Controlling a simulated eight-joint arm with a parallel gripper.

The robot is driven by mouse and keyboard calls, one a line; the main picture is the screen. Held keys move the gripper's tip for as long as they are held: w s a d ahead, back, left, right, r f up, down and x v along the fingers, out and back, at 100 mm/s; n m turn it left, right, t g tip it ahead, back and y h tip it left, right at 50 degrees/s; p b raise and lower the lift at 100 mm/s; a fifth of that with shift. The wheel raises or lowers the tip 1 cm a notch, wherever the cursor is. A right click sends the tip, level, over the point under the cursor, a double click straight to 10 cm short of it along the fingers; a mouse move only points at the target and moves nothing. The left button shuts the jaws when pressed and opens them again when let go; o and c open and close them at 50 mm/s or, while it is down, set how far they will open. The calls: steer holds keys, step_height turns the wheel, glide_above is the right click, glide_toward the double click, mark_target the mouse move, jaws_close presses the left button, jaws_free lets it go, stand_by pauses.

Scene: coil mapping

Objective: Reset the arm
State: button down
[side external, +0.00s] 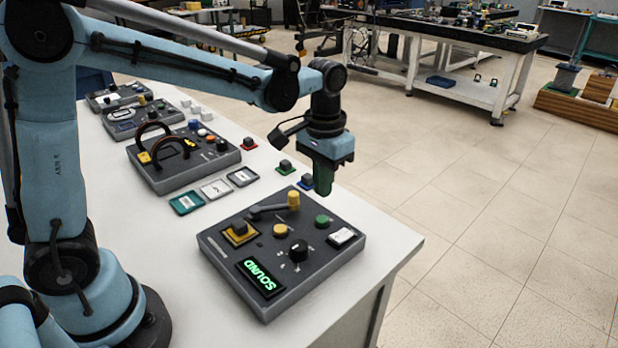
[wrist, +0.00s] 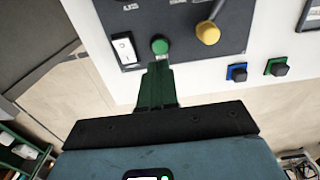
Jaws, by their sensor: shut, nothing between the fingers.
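My gripper (side external: 322,188) points down over the far edge of the near dark console (side external: 222,253), with its green fingers together and empty. In the wrist view the fingers (wrist: 158,70) reach towards the green button (wrist: 160,46); whether they touch it is hard to tell there. In the side view the fingers are above and apart from the green button (side external: 323,221). The console's display (side external: 261,276) reads "SOUND" in green. A white rocker switch (side external: 341,237), a black knob (side external: 298,251), a yellow button (side external: 280,230) and a yellow-ended lever (side external: 293,200) are on its top.
Small blocks on coloured bases, one blue (side external: 306,181) and one green (side external: 285,167), stand beyond the console. Flat cards, including a teal one (side external: 186,202), lie left of them. Another console (side external: 182,158) with arched handles stands farther back. The table's right edge is close.

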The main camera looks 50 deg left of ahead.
stand_by(0.4)
steer(key=s+a+r+t, duration=0.1)
steer(key=s+a+t, duration=0.1)
steer(key=s, duration=0.3)
steer(key=s+a+r+t, duration=0.1)
steer(key=s+a+t, duration=0.1)
steer(key=s+t, duration=0.3)
steer(key=shift+s+a+r, duration=0.25)
steer(key=shift+s+a, duration=0.1)
steer(key=shift+s, duration=0.05)
stand_by(2.4)
